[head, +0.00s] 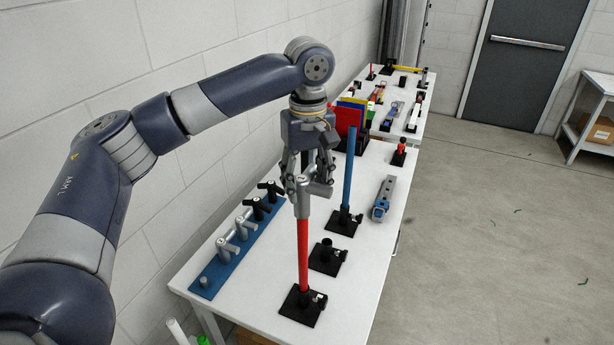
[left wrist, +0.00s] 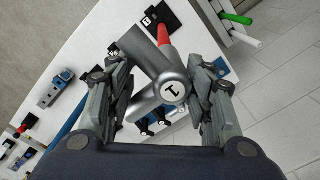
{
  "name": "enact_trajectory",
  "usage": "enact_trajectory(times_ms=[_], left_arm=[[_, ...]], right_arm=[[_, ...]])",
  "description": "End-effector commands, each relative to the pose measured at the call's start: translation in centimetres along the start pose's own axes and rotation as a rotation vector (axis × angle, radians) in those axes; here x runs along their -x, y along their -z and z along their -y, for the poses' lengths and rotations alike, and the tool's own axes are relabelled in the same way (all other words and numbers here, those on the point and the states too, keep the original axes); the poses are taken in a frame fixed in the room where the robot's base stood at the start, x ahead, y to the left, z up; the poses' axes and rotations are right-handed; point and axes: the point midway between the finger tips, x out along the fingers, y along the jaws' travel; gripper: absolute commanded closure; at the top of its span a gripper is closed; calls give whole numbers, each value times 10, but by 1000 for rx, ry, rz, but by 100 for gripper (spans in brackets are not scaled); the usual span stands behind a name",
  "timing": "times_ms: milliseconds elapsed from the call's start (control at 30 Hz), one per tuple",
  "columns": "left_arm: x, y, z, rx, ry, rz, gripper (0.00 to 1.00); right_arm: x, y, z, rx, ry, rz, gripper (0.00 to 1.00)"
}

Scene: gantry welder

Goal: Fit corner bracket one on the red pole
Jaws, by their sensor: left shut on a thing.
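The red pole (head: 303,258) stands upright in a black base near the front of the white table. My left gripper (head: 308,188) is over its top, shut on a grey corner bracket (head: 302,206). In the left wrist view the bracket (left wrist: 172,88) carries the mark 1 and sits between the two fingers of the gripper (left wrist: 165,105). Its downward tube lines up with the red pole (left wrist: 163,35) and meets its upper end; how deep the pole sits inside is hidden. My right gripper is in neither view.
A blue rack (head: 208,284) on the left holds grey and black brackets. A blue pole (head: 348,170) stands behind the red one, with an empty black base (head: 327,258) between. A grey-blue tool (head: 383,199) lies at the right edge. The table's front right is clear.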

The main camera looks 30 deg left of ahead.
Motion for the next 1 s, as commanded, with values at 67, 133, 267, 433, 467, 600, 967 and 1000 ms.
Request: enact_trajectory(times_ms=[67, 133, 267, 433, 467, 600, 967, 1000], left_arm=[[-3, 0, 0, 0, -1, 0, 84], [-6, 0, 0, 0, -2, 1, 84], [-11, 0, 0, 0, -2, 1, 84], [-18, 0, 0, 0, -2, 0, 84], [-19, 0, 0, 0, -2, 0, 84], [-25, 0, 0, 0, -1, 1, 84], [-24, 0, 0, 0, -1, 0, 29], [-24, 0, 0, 0, 0, 0, 29]], right_arm=[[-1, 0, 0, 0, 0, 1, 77], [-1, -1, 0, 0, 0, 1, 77], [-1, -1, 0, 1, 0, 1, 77], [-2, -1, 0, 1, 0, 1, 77], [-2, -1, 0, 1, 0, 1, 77], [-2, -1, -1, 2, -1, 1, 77], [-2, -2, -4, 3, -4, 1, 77], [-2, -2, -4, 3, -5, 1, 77]])
